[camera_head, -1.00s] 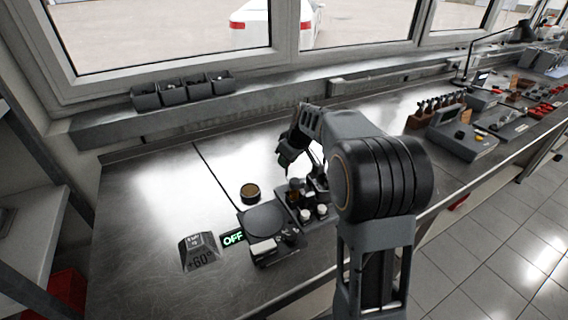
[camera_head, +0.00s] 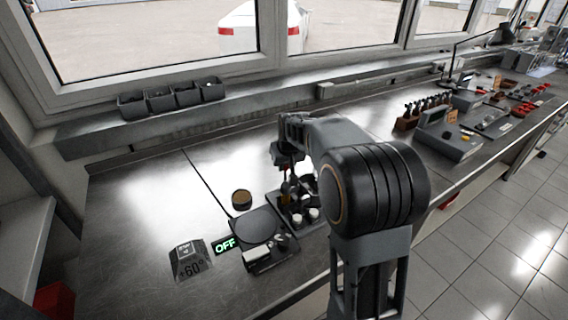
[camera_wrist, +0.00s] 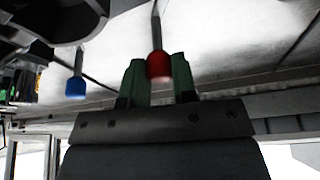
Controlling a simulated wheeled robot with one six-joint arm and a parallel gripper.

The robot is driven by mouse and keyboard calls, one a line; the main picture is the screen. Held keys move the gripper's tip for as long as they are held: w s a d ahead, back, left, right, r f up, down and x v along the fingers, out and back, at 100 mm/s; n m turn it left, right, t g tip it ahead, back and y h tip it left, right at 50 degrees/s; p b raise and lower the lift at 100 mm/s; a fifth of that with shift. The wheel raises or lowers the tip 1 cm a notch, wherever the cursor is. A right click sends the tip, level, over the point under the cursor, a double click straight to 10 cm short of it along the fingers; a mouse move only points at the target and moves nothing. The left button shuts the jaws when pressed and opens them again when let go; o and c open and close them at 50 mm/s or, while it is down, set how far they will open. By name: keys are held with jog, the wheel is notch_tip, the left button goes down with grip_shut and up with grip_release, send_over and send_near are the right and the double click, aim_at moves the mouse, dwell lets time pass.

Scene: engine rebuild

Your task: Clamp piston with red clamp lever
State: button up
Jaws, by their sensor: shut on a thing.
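The red clamp lever (camera_wrist: 158,66) shows in the wrist view as a thin metal rod with a red tip. The tip sits between the two green fingers of my gripper (camera_wrist: 160,78), which is shut on it. A second lever with a blue tip (camera_wrist: 76,88) hangs to the left of it, apart from the gripper. A dark curved fixture part (camera_wrist: 60,22) fills the top left of the wrist view. In the head view my gripper (camera_head: 287,172) points down over the black tray; the lever is too small to make out. I cannot identify the piston in either view.
The black tray (camera_head: 290,222) holds several white and dark parts. A round dark plate device (camera_head: 256,225), a brown-topped cylinder (camera_head: 241,199), an OFF sign (camera_head: 225,244) and a +60° display (camera_head: 190,262) stand to its left. The bench's left side is clear.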

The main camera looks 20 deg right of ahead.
dwell(0.4)
jog(key=o, duration=0.9)
jog(key=shift+r, duration=0.1)
jog(key=v, duration=1.3)
jog(key=shift+s+r, duration=0.15)
jog(key=shift+r, duration=0.15)
jog(key=shift+g, duration=0.5)
jog(key=s+a+f, duration=0.1)
jog(key=s+f, duration=0.2)
jog(key=s, duration=0.3)
jog(key=s+a+f+p, duration=0.1)
jog(key=s+a+f, duration=0.1)
jog(key=s+f, duration=0.2)
jog(key=s+a+f+p, duration=0.1)
jog(key=s+a+f, duration=0.1)
jog(key=s, duration=0.8)
jog(key=shift+a+f, duration=0.2)
jog(key=shift+f, duration=0.55)
